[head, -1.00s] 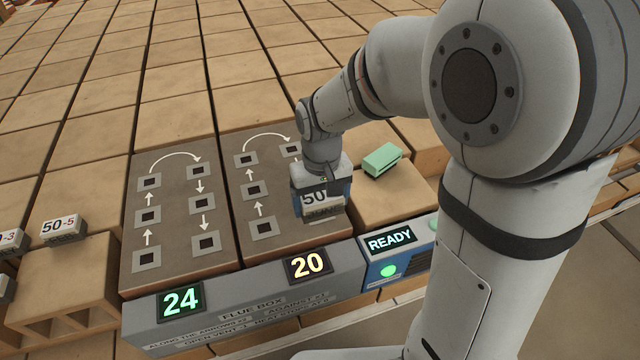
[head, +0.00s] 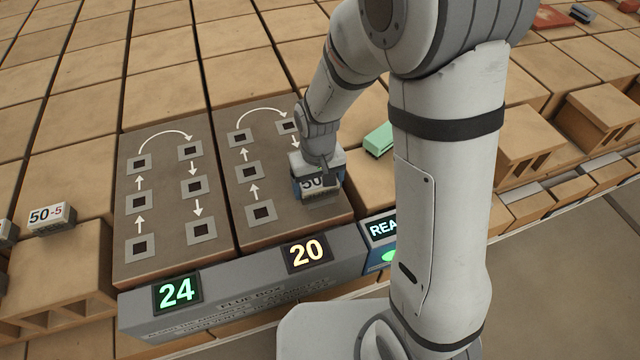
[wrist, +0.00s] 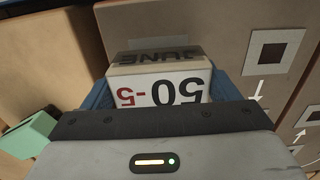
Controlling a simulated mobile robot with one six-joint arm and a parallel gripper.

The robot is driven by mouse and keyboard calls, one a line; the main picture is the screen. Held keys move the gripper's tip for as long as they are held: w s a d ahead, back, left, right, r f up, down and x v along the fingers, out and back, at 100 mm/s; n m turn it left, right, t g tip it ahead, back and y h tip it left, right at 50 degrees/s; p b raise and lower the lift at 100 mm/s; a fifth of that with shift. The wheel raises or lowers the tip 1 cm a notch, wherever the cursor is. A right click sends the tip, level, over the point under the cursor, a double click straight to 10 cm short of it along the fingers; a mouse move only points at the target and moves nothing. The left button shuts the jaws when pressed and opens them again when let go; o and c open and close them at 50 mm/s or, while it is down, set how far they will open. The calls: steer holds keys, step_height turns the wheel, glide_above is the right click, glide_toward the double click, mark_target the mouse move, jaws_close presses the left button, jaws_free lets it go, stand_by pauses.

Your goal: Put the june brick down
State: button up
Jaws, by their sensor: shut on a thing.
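The june brick is a pale block with a "50-5" label; in the wrist view (wrist: 165,85) its other visible face reads "JUNE". My gripper (head: 318,174) is shut on it, with blue fingers at both sides. In the head view the brick (head: 312,184) is over the right part of the right grey panel (head: 272,220), just behind the "20" display. My gripper hides part of it. I cannot tell whether its underside touches the panel.
The left panel (head: 165,225) has several framed dark holes with arrows. The flue box (head: 230,310) shows "24" and "20" along the front. A green block (head: 378,139) lies right of my gripper. Another "50-5" brick (head: 50,217) stands at the far left.

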mark_target(318, 181)
steer(key=shift+f, duration=0.5)
steer(key=shift+f, duration=0.1)
steer(key=o, duration=1.2)
step_height(318, 181, up, 12)
steer(key=shift+r, duration=0.1)
steer(key=s+d+r+m+t, duration=0.1)
steer(key=s+d+r, duration=0.1)
steer(key=s+d, duration=0.2)
steer(key=s+d+r+m+t, duration=0.1)
steer(key=s+d+r, duration=0.2)
steer(key=s+d, duration=0.1)
steer(key=s+d+r+m+t, duration=0.1)
steer(key=s+d+r, duration=0.1)
steer(key=s+d, duration=0.2)
steer(key=shift+s+d+r, duration=0.25)
steer(key=shift+d+r, duration=0.1)
